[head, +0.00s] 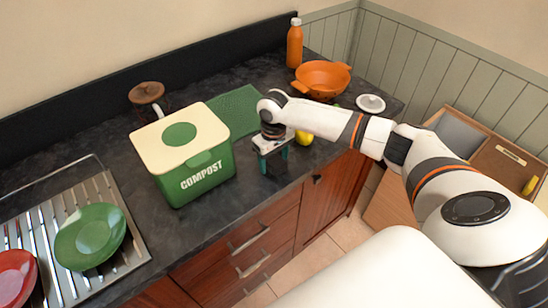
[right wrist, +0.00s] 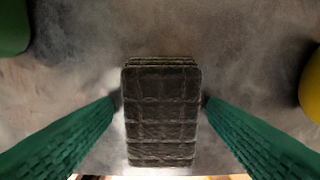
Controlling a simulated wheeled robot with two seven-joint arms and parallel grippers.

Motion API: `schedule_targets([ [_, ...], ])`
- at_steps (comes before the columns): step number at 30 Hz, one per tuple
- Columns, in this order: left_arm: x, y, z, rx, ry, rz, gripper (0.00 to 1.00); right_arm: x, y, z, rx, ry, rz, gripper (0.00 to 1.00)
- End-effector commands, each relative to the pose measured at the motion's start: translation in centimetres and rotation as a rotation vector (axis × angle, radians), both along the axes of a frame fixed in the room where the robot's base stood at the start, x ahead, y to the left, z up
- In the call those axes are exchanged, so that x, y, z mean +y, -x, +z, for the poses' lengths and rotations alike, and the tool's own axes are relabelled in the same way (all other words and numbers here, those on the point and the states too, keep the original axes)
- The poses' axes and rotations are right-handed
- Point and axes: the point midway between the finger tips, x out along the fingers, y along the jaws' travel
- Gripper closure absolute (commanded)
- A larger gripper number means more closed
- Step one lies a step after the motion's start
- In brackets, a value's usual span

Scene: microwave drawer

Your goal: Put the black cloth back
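The black cloth (right wrist: 161,115) is folded into a thick block with a quilted grid pattern. In the right wrist view it lies in the middle, above the dark countertop (right wrist: 75,70). My right gripper (right wrist: 160,103) points down with its green fingers on either side of the cloth. Narrow gaps seem to separate the fingertips from the cloth's sides, so it looks open around it. In the head view my right gripper (head: 273,158) is low near the counter's front edge, right of the compost bin (head: 205,183), with the dark cloth partly hidden between its fingers. My left gripper is out of view.
A yellow fruit (head: 304,138) lies just right of the gripper. A green mat (head: 236,108), an orange pot (head: 322,78), an orange bottle (head: 295,45) and a white lid (head: 371,103) are behind. A drying rack (head: 128,218) with plates is at left.

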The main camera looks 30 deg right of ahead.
Motion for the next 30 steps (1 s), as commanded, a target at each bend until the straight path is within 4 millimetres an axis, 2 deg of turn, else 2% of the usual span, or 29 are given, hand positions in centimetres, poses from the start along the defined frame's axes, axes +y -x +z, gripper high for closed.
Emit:
schedule_targets([
  [8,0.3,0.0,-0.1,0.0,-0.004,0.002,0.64,0.0,0.0,0.2,-0.001,0.0,0.0,0.33],
  [11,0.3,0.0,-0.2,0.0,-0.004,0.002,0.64,0.0,-0.1,0.9,-0.003,-0.001,-0.001,0.33],
  [14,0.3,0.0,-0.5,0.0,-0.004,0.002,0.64,0.0,-0.1,2.5,-0.004,0.0,-0.001,0.33],
  [24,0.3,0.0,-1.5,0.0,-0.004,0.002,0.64,0.0,-0.1,9.6,-0.004,0.0,0.0,0.33],
  [30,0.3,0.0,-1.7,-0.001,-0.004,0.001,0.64,0.0,-0.1,11.9,-0.001,-0.001,-0.001,0.33],
])
